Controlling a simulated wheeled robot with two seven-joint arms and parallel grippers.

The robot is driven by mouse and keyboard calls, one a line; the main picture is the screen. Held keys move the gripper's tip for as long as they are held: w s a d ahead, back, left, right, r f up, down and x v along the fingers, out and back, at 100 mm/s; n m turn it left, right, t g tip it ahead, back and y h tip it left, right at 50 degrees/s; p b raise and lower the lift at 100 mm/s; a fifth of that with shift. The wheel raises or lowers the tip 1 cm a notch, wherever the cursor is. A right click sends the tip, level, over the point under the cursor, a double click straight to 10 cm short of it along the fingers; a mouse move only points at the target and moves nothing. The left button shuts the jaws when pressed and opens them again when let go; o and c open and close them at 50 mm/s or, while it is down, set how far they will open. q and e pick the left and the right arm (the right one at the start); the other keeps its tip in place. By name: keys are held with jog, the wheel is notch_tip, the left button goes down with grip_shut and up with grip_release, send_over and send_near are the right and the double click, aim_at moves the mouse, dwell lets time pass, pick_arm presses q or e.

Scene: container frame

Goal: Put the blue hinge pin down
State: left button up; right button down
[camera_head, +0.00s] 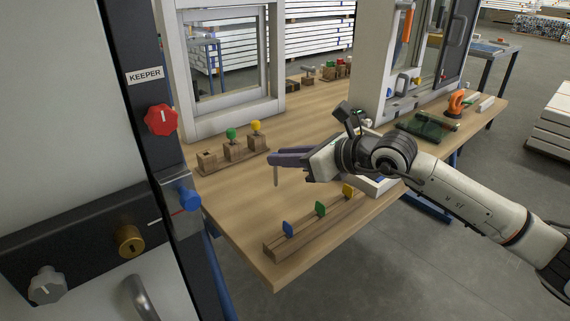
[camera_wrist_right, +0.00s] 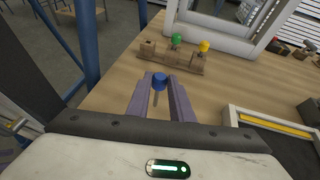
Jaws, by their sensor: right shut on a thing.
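My right gripper (camera_head: 279,158) is shut on the blue hinge pin, above the wooden bench. The pin's blue head (camera_wrist_right: 159,82) shows between the purple fingers (camera_wrist_right: 159,88) in the right wrist view. Its thin grey shaft (camera_head: 276,177) hangs down, roughly upright, below the fingertips in the head view. A wooden pin rack (camera_head: 233,162) stands left of the gripper, apart from it. It holds a green-headed pin (camera_head: 231,133) and a yellow-headed pin (camera_head: 256,127). Its left block (camera_head: 207,161) has no pin in it. My left gripper is not in view.
A wooden rail (camera_head: 272,246) with blue, green and yellow tabs lies near the bench's front edge. A white window frame (camera_head: 185,75) stands behind the rack. A large panel with a red knob (camera_head: 161,120) and a blue knob (camera_head: 186,197) fills the left. Bare bench lies below the pin.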

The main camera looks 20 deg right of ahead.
jog(key=shift+f, duration=0.9)
jog(key=c, duration=1.6)
grip_release()
jog(key=shift+f, duration=0.1)
jog(key=shift+o, duration=0.2)
jog(key=shift+r, duration=0.3)
jog(key=b+v, duration=0.1)
jog(key=v, duration=1.1)
jog(key=shift+f, duration=0.15)
